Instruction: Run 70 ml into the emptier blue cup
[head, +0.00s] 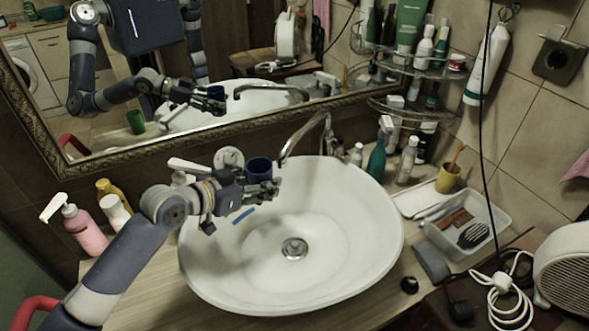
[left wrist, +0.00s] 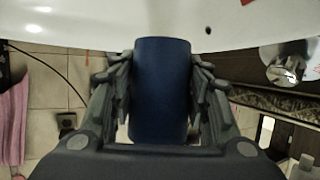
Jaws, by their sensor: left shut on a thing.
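One blue cup (head: 259,168) is in my left gripper (head: 262,187), above the back left part of the white basin (head: 370,255). The fingers are shut around its sides. In the left wrist view the blue cup (left wrist: 162,90) stands between both fingers (left wrist: 162,100). In the head view it looks upright, just left of the end of the chrome tap spout (head: 296,143). I cannot see its contents or any running water. I cannot make out a second blue cup. My right gripper is not in view.
A blue strip (head: 243,215) shows against the basin below the gripper. A pink pump bottle (head: 84,230) stands left. Bottles (head: 377,160), a yellow cup (head: 447,179) and a clear tray (head: 480,232) stand right. A framed mirror (head: 165,148) is behind. The basin bowl is largely clear.

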